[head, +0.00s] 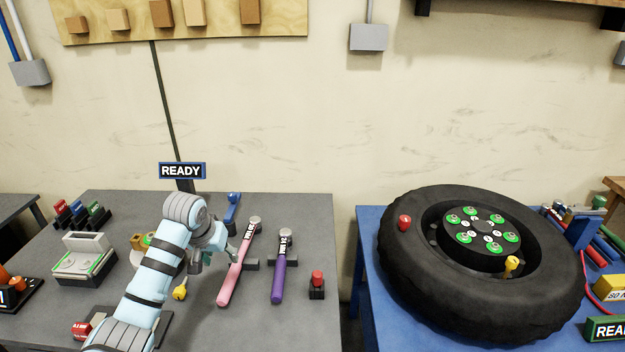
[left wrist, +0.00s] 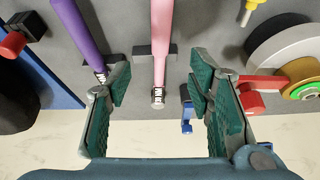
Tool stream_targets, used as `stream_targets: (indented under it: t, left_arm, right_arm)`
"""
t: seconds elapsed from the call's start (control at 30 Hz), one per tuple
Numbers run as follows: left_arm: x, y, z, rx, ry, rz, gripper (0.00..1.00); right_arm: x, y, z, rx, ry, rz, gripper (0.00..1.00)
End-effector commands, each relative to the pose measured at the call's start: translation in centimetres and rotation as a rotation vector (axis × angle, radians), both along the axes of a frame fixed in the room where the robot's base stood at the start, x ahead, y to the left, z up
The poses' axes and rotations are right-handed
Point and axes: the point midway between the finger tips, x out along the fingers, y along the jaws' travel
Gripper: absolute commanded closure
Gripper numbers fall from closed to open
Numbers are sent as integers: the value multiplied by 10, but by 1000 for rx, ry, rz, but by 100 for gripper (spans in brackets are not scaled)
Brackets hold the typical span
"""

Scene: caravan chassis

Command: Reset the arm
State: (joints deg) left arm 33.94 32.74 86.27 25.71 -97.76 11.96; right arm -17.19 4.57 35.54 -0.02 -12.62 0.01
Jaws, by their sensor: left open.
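My left arm (head: 155,275) reaches in from the lower left over the grey table. Its gripper (head: 213,261) is above the table, just left of the pink-handled tool (head: 231,284). In the left wrist view the gripper (left wrist: 157,72) has its green-padded fingers wide apart with nothing held. The pink tool (left wrist: 161,30) shows in the gap between them, lying on its black rest. The purple-handled tool (left wrist: 78,35) is beside the left finger there. It also lies right of the pink one in the head view (head: 278,282). My right gripper is not seen.
A blue tool (head: 232,207) and a red-topped block (head: 317,285) are near the gripper on the grey table (head: 300,215). A READY sign (head: 182,171) stands at the back. A tyre (head: 410,270) lies on the blue table (head: 367,285), across a gap.

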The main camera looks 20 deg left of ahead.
Motion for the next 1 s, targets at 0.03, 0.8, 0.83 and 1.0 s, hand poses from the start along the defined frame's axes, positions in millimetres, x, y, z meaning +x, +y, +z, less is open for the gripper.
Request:
stream_targets:
  t: [0.03,0.8,0.83,1.0]
  left_arm:
    - [0,0,0,0,0,0,53]
    - [-256,-168,-138,82,102,-348,53]
    - [-267,-171,-136,82,103,-348,53]
    - [-290,-175,-156,84,125,-341,53]
  right_arm:
    - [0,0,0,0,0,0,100]
    - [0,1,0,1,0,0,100]
    - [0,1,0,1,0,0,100]
    - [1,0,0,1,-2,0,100]
